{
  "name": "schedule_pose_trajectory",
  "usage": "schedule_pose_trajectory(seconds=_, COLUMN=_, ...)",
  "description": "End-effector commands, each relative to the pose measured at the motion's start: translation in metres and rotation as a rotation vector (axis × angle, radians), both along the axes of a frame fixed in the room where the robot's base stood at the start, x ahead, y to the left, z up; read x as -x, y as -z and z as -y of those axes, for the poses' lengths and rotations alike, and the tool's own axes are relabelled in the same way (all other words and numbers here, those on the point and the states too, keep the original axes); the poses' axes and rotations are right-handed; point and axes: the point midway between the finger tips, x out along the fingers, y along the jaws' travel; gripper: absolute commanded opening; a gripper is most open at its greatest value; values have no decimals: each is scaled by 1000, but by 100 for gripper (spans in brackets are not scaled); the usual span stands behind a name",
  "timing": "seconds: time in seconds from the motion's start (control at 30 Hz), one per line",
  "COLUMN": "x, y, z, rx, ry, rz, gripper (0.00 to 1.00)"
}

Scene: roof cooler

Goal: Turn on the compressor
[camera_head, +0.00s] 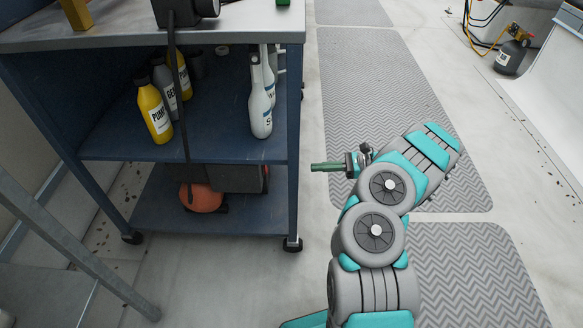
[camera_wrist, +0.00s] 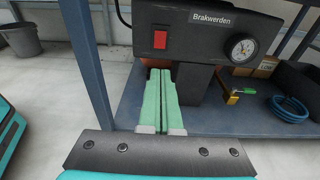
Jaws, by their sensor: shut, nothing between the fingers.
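The compressor is a dark machine labelled "Brakwerden" in the wrist view (camera_wrist: 200,42), with a red switch (camera_wrist: 160,40) on the left of its front panel and a round gauge (camera_wrist: 243,47) on the right. My gripper (camera_wrist: 160,75) is shut and empty, its green fingers pointing at the front just below the red switch. I cannot tell whether the fingertips touch the machine. In the head view my gripper (camera_head: 314,167) is to the right of the cart's lower shelf, where a dark unit with an orange part (camera_head: 202,197) is partly hidden by a shelf.
The blue cart (camera_head: 190,150) holds several bottles on its middle shelf. Its post (camera_wrist: 88,62) stands left of my gripper in the wrist view. Grey mats (camera_head: 385,85) cover open floor.

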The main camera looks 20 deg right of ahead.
Motion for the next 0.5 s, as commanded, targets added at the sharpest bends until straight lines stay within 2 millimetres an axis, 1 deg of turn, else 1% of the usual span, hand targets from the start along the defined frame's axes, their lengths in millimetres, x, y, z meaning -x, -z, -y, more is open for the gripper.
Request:
schedule_pose_trajectory(seconds=0.17, x=-7, y=2, z=-22, rx=0, ry=-4, rz=1, gripper=0)
schedule_pose_trajectory(seconds=0.5, x=-27, y=11, z=-86, rx=0, ry=-6, rz=0, gripper=0)
